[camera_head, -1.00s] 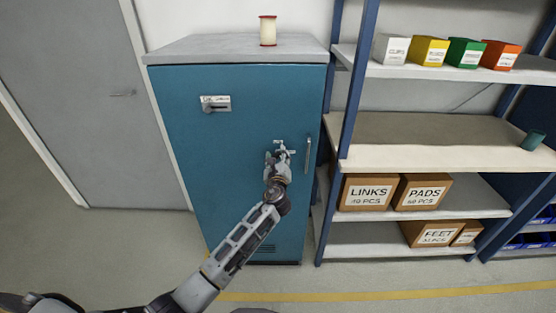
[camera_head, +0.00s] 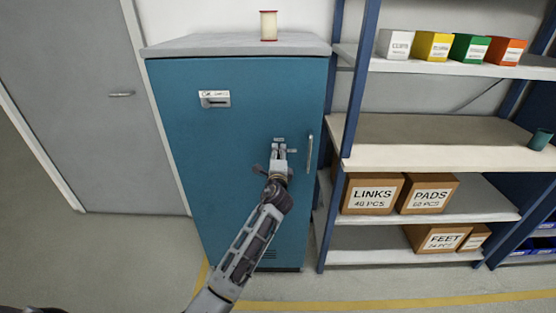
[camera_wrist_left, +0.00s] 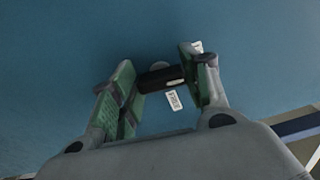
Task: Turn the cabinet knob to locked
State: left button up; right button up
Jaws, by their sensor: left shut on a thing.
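The blue cabinet (camera_head: 215,150) stands against the wall with its door closed. My left gripper (camera_head: 279,151) is at the door front, left of the upright handle (camera_head: 309,153). In the left wrist view, the black knob (camera_wrist_left: 160,78) sits between the green finger pads of my left gripper (camera_wrist_left: 160,86), which is shut on it. The knob's bar lies nearly level in that view, with a small white label (camera_wrist_left: 174,100) just below it. A second white label lies partly behind the right finger. The label print is too small to read. My right gripper is not in view.
A card holder (camera_head: 215,99) is on the upper left of the door. A cream spool (camera_head: 268,26) stands on the cabinet top. Shelving with brown boxes (camera_head: 371,193) stands close on the right. A grey door (camera_head: 100,110) is on the left. The floor in front is mostly clear.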

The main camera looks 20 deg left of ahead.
pick_arm(q)
jog(key=shift+f+n+b, duration=0.1)
jog(key=shift+n+b, duration=0.2)
jog(key=shift+n, duration=0.4)
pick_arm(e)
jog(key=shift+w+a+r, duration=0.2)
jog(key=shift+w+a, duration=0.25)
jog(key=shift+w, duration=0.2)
pick_arm(q)
jog(key=o, duration=1)
jog(key=shift+v, duration=6.05)
